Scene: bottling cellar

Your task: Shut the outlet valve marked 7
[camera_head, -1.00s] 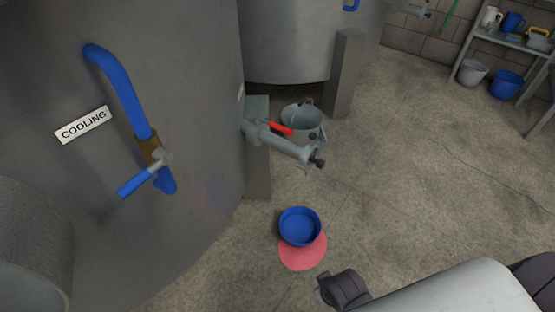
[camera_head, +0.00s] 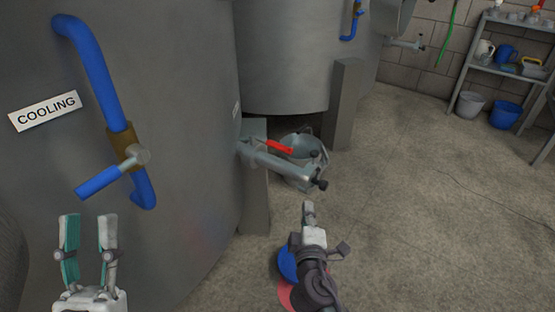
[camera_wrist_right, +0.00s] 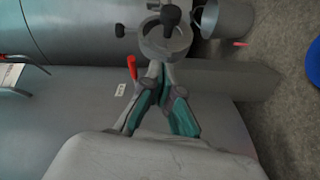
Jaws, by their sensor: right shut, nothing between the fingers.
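A grey outlet valve (camera_head: 275,163) with a red lever (camera_head: 279,146) sticks out from the large steel tank (camera_head: 190,120). The lever lies roughly along the pipe. In the right wrist view the valve (camera_wrist_right: 165,38) is ahead of the fingers, with the red lever (camera_wrist_right: 131,67) left of them. A small white plate (camera_wrist_right: 121,89) is on the tank; I cannot read it. My right gripper (camera_head: 308,208) is shut and empty, below the valve's end in the head view; it also shows in the wrist view (camera_wrist_right: 157,72). My left gripper (camera_head: 88,222) is open and empty at lower left.
A grey bucket (camera_head: 318,160) stands behind the outlet. My right arm partly hides a blue bowl (camera_head: 287,264) and red disc (camera_head: 285,294). Floor at right is clear.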

